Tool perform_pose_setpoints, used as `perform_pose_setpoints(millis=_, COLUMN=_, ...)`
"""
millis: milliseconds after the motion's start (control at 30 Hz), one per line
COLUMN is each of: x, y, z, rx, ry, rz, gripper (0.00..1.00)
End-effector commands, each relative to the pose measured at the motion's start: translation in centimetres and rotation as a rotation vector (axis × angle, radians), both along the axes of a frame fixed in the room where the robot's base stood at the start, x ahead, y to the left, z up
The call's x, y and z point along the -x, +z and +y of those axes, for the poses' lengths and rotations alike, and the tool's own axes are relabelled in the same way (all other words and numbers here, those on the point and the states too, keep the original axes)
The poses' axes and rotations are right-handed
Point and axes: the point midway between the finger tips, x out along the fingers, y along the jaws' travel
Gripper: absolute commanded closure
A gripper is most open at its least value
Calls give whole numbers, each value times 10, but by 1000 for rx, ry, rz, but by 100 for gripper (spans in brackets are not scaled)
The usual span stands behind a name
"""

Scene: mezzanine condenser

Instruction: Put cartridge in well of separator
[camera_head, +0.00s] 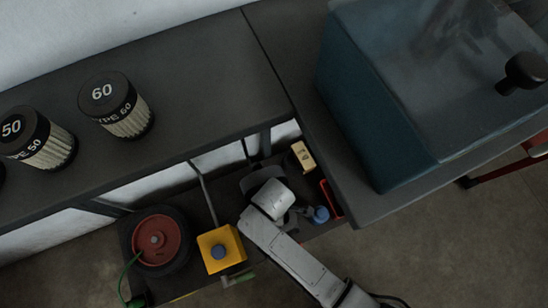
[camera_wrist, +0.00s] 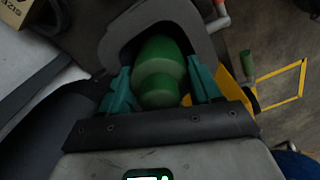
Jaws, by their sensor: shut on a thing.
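Two cartridges stand on the dark bench at left in the head view, with black caps and pale pleated sides: cartridge 60 (camera_head: 117,105) and cartridge 50 (camera_head: 37,137). My gripper (camera_wrist: 160,78) shows two teal fingers in the wrist view, shut on a green rounded object (camera_wrist: 160,55). A dark grey curved collar (camera_wrist: 120,38) arches around the green object; I cannot tell whether they touch. In the head view my arm hides the green object and the fingers. No separator or well is clearly identifiable.
A large blue box (camera_head: 400,90) with a black knob (camera_head: 524,72) fills the right bench. A lower shelf holds a red-brown reel (camera_head: 158,240), a yellow block (camera_head: 220,248), a beige box (camera_head: 303,156) and a red tray (camera_head: 331,199). The left bench is clear right of cartridge 60.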

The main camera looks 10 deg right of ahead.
Motion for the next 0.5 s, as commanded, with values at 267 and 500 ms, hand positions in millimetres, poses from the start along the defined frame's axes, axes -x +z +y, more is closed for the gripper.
perform_pose_setpoints(millis=267, x=-1, y=-1, z=0, rx=-1, ry=0, rz=-1, gripper=74)
perform_pose_setpoints(millis=500, x=-1, y=-8, z=0, rx=0, ry=0, rz=-1, gripper=74)
